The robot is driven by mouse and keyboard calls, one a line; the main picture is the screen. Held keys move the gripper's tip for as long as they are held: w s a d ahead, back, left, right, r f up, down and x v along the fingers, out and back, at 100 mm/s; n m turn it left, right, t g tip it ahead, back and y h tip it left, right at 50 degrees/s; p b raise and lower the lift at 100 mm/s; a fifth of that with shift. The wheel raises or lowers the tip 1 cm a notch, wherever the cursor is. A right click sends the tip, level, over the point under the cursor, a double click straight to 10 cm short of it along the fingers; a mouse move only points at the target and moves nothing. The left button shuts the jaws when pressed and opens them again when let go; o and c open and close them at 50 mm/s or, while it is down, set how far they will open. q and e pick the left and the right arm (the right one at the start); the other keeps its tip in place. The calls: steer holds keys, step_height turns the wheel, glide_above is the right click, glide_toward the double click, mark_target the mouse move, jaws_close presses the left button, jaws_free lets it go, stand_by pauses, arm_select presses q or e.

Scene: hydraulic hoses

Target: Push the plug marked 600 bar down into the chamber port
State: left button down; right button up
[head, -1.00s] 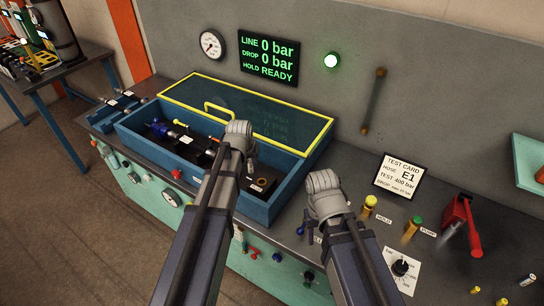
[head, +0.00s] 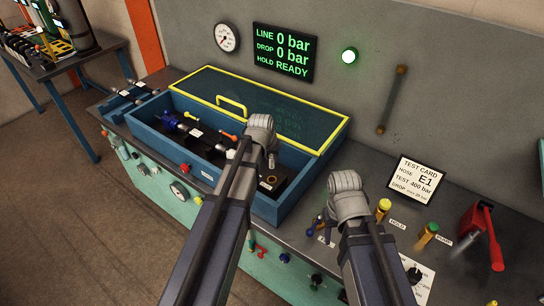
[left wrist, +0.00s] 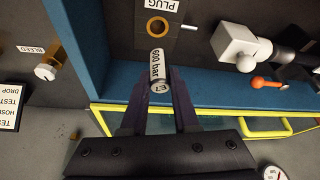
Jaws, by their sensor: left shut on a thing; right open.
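My left gripper (head: 271,158) is shut on a small metal plug, over the right end of the open blue chamber. In the left wrist view the plug (left wrist: 157,64) sits between the fingers, with "600 bar" on its side and "E7" on its end. The chamber port (left wrist: 158,27) is a bronze ring on a dark block marked PLUG. It also shows in the head view (head: 272,180), just below the gripper. The plug looks apart from the port, slightly to one side in the wrist view. My right gripper (head: 332,222) is over the bench; its fingers are largely hidden by its wrist.
The chamber's blue wall (head: 265,207) surrounds the port, and its yellow-framed lid (head: 280,112) stands open behind.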

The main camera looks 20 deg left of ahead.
mark_target(271, 166)
arm_select(q)
steer(key=shift+f, duration=0.1)
arm_select(e)
steer(key=shift+f, duration=0.15)
arm_select(q)
step_height(271, 166, down, 6)
steer(key=b, duration=0.5)
steer(key=shift+r+b, duration=0.2)
steer(key=shift+b, duration=0.2)
arm_select(e)
step_height(271, 166, down, 6)
steer(key=shift+r, duration=0.25)
arm_select(q)
steer(key=shift+f+b, duration=1.8)
arm_select(e)
steer(key=shift+f, duration=1.8)
arm_select(q)
steer(key=c, duration=0.6)
jaws_free()
steer(key=shift+r, duration=0.1)
arm_select(e)
steer(key=shift+r, duration=0.1)
arm_select(q)
steer(key=p+v, duration=0.7)
steer(key=shift+s+r, duration=0.25)
steer(key=shift+r, duration=0.05)
arm_select(e)
step_height(271, 166, up, 7)
steer(key=shift+r, duration=0.1)
